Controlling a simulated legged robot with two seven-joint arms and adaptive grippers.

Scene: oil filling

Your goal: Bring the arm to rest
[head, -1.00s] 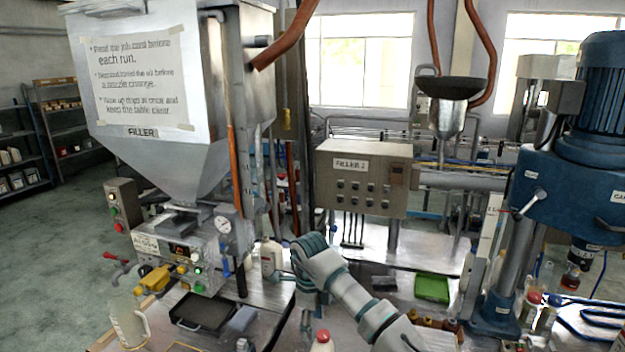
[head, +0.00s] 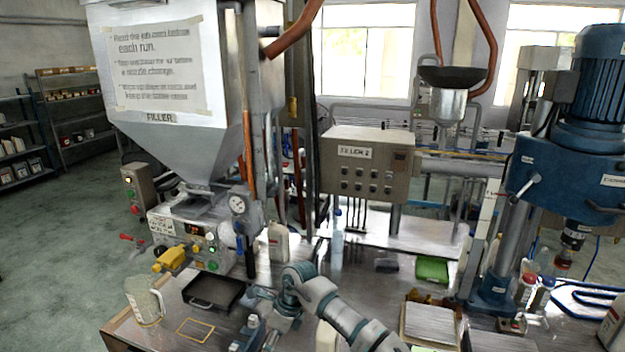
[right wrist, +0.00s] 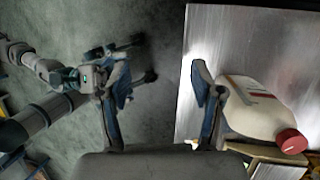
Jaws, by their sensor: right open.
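My right arm reaches in from the bottom of the head view, bent above the table. In the right wrist view my right gripper (right wrist: 161,82) is open and empty, with bare floor between its fingers. A white bottle with a red cap (right wrist: 258,108) lies to the right in that picture, beside the right finger and apart from it as far as I can see. My left gripper (right wrist: 146,57) shows dark and blurred at the left of the right wrist view, its fingers seemingly spread with nothing between them.
The filler hopper (head: 180,130) stands at the left over its control box (head: 185,239). A clear jug (head: 144,300) and a black tray (head: 213,291) are on the table. A green tray (head: 432,269), an open box (head: 430,322) and a blue drill-like machine (head: 570,165) are to the right.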

